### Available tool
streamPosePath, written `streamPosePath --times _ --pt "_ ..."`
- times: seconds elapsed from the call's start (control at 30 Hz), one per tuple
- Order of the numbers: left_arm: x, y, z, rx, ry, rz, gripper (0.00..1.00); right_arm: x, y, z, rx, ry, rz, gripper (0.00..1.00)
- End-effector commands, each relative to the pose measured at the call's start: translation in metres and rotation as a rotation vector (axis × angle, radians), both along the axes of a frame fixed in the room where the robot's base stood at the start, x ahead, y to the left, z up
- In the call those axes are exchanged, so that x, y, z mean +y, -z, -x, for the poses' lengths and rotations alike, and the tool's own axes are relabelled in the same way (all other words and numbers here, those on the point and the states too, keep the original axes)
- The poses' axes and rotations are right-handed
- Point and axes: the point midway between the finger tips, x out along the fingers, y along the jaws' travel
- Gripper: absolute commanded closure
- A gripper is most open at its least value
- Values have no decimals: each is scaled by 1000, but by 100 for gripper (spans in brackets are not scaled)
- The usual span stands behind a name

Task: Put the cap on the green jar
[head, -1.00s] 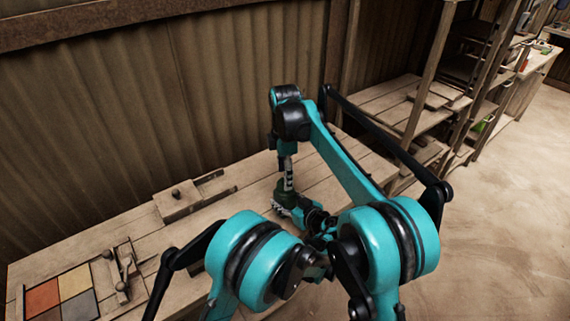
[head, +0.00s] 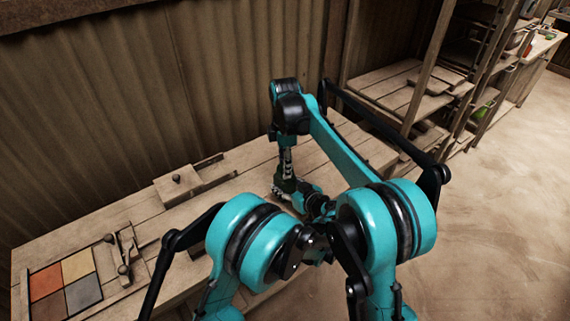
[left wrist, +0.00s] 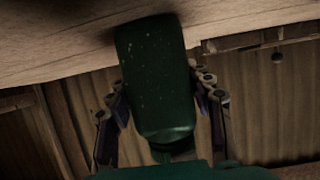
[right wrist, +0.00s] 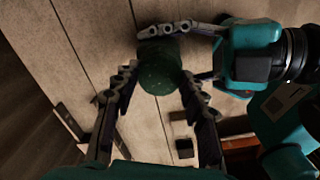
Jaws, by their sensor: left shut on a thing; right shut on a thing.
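The green jar (left wrist: 155,75) fills the middle of the left wrist view, a dark green speckled body close to the wooden surface. My left gripper (left wrist: 160,92) is shut on it, one finger on each side. In the right wrist view, a round dark green top (right wrist: 160,72) sits between the fingertips of my right gripper (right wrist: 160,80), which is shut on it from above. I take this as the cap, but its seam with the jar is hidden. A left finger lies just beyond it. In the head view both grippers meet over the bench (head: 283,188), largely hidden by my arms.
A corrugated wall (head: 130,110) stands behind. Shelves (head: 410,90) are at the right.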

Motion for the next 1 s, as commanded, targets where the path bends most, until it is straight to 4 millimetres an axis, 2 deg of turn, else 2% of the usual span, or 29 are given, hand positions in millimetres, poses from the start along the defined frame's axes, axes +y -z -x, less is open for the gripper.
streamPosePath --times 0.17,1.0 --pt "0 0 0 0 0 0 100 0 0 0 0 268 0 92" --pt "0 0 0 0 0 0 100 0 2 0 0 2372 0 92"
